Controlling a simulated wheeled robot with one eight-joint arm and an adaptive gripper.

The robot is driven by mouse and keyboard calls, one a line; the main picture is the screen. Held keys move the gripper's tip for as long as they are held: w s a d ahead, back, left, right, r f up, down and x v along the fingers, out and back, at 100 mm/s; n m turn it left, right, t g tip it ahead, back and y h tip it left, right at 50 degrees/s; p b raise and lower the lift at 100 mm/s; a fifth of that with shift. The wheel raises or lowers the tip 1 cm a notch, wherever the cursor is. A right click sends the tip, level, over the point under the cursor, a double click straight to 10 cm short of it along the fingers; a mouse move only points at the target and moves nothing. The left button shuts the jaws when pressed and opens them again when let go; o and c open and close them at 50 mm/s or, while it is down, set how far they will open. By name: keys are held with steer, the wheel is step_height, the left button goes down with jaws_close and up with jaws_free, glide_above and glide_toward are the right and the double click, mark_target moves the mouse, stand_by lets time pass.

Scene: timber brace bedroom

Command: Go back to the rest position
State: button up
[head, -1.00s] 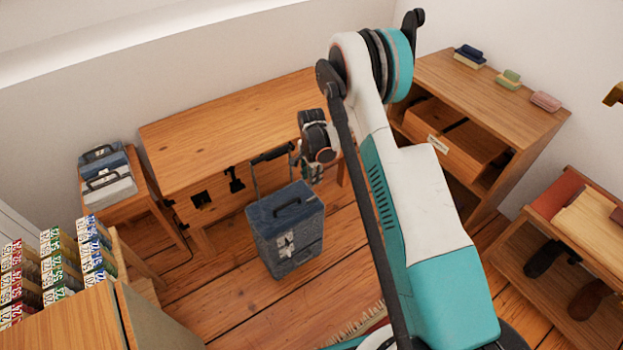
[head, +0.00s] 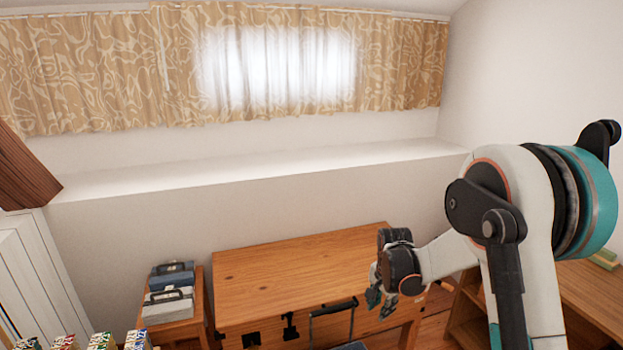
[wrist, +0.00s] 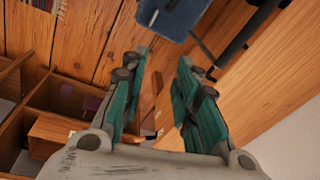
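My gripper (head: 381,299) is at the right of the head view, in front of the right end of the wooden table (head: 290,271). In the wrist view my gripper (wrist: 160,75) has its two green fingers spread apart. Nothing is between them but the view of the floor and furniture beyond. A dark blue suitcase (wrist: 172,16) shows past the fingertips in the wrist view, apart from them.
A small side table (head: 177,333) with stacked cases (head: 168,306) stands left of the table. Several colourful boxes (head: 100,341) show at the bottom left. A wooden cabinet (head: 590,298) is at the right, partly behind my arm. A curtained window (head: 280,65) is above.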

steer(key=s+r+n+t, duration=0.1)
steer(key=s+r+n, duration=0.2)
steer(key=s+r, duration=0.55)
steer(key=s+r+n+t, duration=0.2)
steer(key=s+r, duration=0.4)
steer(key=r, duration=0.5)
steer(key=s+r+n+t, duration=0.2)
steer(key=s+n, duration=0.4)
steer(key=s, duration=1.1)
steer(key=shift+s+r+t, duration=0.2)
steer(key=shift+r+t, duration=0.1)
steer(key=shift+r, duration=0.15)
